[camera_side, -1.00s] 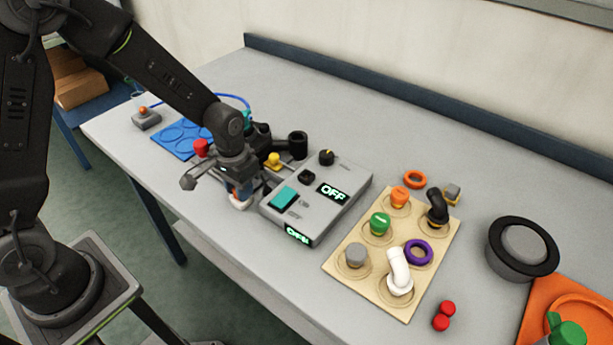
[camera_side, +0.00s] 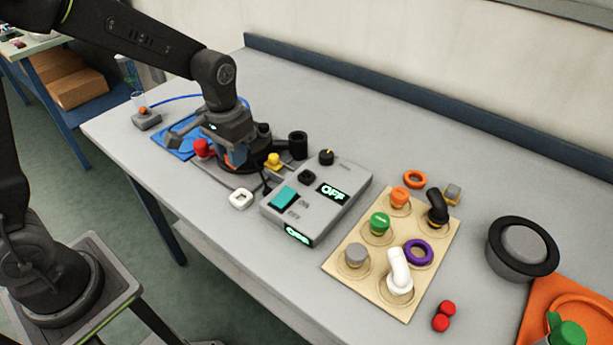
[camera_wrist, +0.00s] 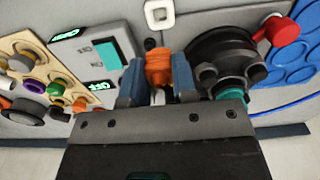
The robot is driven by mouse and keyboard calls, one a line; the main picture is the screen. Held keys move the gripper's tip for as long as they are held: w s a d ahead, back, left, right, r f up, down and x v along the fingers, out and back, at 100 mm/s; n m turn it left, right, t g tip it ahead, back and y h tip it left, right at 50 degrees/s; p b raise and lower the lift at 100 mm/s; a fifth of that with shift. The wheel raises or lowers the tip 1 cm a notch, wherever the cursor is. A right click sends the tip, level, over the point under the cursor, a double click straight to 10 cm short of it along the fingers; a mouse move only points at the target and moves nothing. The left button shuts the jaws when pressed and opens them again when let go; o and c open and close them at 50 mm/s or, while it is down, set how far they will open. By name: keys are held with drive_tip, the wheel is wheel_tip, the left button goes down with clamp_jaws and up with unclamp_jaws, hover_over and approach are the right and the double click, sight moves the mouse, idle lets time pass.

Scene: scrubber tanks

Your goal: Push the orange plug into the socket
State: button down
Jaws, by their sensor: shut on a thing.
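The orange plug (camera_wrist: 159,66) is between the two blue fingertips of my gripper (camera_wrist: 157,82) in the wrist view. My gripper is shut on it. In the side view my gripper (camera_side: 236,163) is low over the grey base left of the control box, and it mostly hides the plug. A white square piece with a hole (camera_side: 241,198) lies on the table in front of my gripper; it also shows in the wrist view (camera_wrist: 159,14), apart from the plug. I cannot tell which part is the socket, nor whether the plug touches one.
The grey control box (camera_side: 341,205) with a teal switch and OFF display stands close right. A red knob (camera_side: 202,147), yellow knob (camera_side: 273,160) and black cylinder (camera_side: 298,144) surround my gripper. A beige board (camera_side: 340,266) holds several fittings. The table's back is clear.

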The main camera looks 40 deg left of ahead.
drive_tip(key=w+d, duration=0.9)
drive_tip(key=w, duration=0.2)
drive_tip(key=shift+w+d, duration=0.25)
drive_tip(key=shift+w, duration=0.05)
idle(0.3)
drive_tip(key=shift+f, duration=0.1)
drive_tip(key=shift+f, duration=2.15)
drive_tip(key=shift+f, duration=0.45)
drive_tip(key=shift+f, duration=0.5)
drive_tip(key=c, duration=0.8)
unclamp_jaws()
drive_tip(key=shift+c, duration=0.2)
drive_tip(key=shift+o, duration=0.4)
